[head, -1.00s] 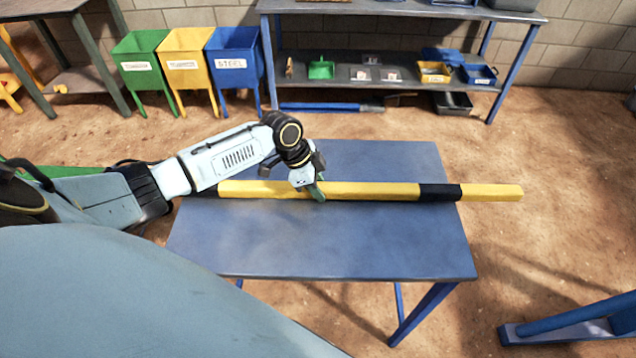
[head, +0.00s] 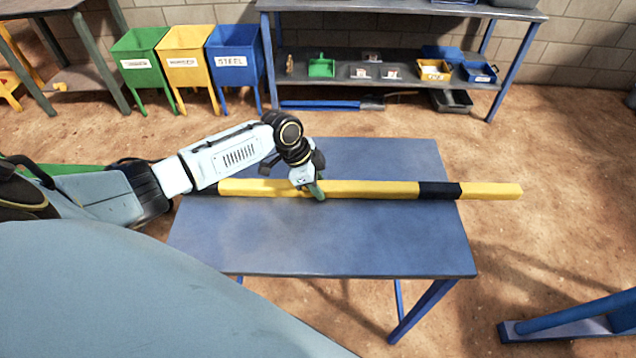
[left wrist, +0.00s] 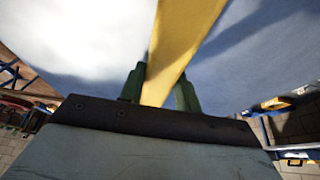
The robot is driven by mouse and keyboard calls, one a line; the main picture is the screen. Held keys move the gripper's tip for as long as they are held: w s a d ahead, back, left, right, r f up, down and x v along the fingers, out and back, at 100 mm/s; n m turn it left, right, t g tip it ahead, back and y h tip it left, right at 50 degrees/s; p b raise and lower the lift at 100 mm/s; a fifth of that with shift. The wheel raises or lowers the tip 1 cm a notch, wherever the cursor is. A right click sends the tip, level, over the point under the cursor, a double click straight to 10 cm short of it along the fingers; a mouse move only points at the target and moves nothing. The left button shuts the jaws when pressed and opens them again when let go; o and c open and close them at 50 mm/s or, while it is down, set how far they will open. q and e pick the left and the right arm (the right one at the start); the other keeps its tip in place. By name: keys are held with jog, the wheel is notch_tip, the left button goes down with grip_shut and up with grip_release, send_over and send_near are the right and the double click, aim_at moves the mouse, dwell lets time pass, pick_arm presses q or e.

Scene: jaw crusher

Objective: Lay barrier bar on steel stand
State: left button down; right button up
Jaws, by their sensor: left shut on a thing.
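The barrier bar (head: 370,190) is a long yellow bar with black bands. It lies across the blue steel stand (head: 340,245), near the stand's far half, and its right end sticks out past the stand's right edge. My left gripper (head: 317,190) is shut on the bar near the bar's middle. In the left wrist view the yellow bar (left wrist: 180,45) runs between the two green fingers (left wrist: 160,90). The arm hides part of the bar's left portion. My right gripper is not in view.
Green, yellow and blue bins (head: 235,55) stand at the back left. A shelf unit (head: 400,15) with trays stands at the back wall. A blue metal frame (head: 575,318) is at the lower right.

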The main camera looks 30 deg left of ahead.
pick_arm(q)
jog(key=c, duration=0.9)
grip_release()
jog(key=shift+f, duration=0.15)
jog(key=shift+s+a+r+p, duration=0.15)
jog(key=shift+a+r+p, duration=0.05)
jog(key=shift+r+p, duration=0.45)
jog(key=shift+p+v, duration=4.7)
jog(key=shift+v, duration=0.2)
